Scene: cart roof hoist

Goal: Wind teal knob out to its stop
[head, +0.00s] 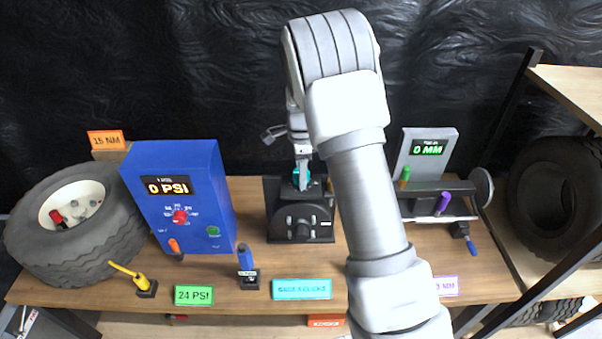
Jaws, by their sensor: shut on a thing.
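The teal knob (296,183) sits on top of a black device (302,220) in the middle of the bench. Only a small part of the knob shows between my fingers. My gripper (303,180) points down from above and is shut on the teal knob. My arm crosses the picture from the lower right and hides the bench just right of the device. A teal label (302,289) lies in front of the device; its text is too small to read surely.
A blue box (195,215) reading 0 PSI and a tyre (75,225) stand left. A blue-handled tool (246,262) stands front left of the device. A grey gauge (425,150) reading 0 MM stands right. A shelf (575,90) rises at far right.

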